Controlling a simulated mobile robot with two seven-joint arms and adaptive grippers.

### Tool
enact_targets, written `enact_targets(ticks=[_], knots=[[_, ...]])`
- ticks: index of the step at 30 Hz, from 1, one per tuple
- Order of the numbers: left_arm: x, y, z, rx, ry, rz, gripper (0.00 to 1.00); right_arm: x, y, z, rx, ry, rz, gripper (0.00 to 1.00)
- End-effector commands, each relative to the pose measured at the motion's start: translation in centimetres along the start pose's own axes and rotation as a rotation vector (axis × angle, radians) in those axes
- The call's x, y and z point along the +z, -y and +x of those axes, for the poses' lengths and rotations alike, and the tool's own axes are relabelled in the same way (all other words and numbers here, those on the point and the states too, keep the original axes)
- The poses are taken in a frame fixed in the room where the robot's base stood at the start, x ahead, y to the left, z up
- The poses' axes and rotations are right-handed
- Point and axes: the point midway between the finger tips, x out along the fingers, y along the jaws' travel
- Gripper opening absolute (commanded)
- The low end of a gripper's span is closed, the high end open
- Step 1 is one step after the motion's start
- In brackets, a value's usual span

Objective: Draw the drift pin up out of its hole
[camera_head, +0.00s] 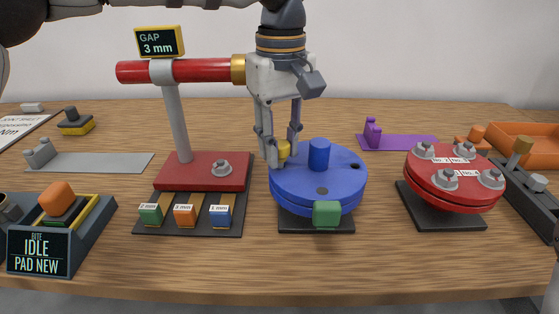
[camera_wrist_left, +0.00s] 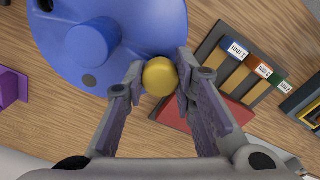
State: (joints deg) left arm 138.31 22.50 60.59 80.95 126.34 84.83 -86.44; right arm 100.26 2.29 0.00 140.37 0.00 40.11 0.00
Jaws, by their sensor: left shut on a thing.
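The drift pin shows as a round yellow head (camera_head: 284,149) at the left rim of the blue disc (camera_head: 340,187); the wrist view shows the head (camera_wrist_left: 160,76) from above. My left gripper (camera_head: 279,158) points down and is shut on this head, with one finger on each side (camera_wrist_left: 160,85). The pin's shank is hidden below the head, so I cannot tell how deep it sits. The disc has a blue post (camera_head: 319,154), a dark open hole (camera_head: 322,190) and a green block (camera_head: 327,213) at its front.
A red pipe (camera_head: 200,70) on a grey stand is left of my gripper, with a gauge rack (camera_head: 188,228) in front. A bolted red flange (camera_head: 455,178) stands right. A purple bracket (camera_head: 400,141) lies behind. Wood is bare between the blue disc and red flange.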

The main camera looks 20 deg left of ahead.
Motion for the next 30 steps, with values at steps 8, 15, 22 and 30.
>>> enact_targets(ticks=[8,15,22,30], knots=[[0.0,0.0,-0.9,0.001,0.0,0.0,0.0,-0.2,0.0,-0.3,0.0,-0.01,0.0,0.4],[0.0,0.0,-1.1,0.001,0.0,0.0,0.0,-0.2,0.0,-0.3,0.0,-0.011,0.0,0.4],[0.0,0.0,-2.6,0.003,-0.002,-0.001,0.0,-0.5,0.0,-0.7,-0.001,-0.023,0.0,0.4],[0.0,0.0,-4.4,0.002,-0.002,-0.001,0.0,-0.7,0.0,-0.9,-0.001,-0.032,0.0,0.4]])
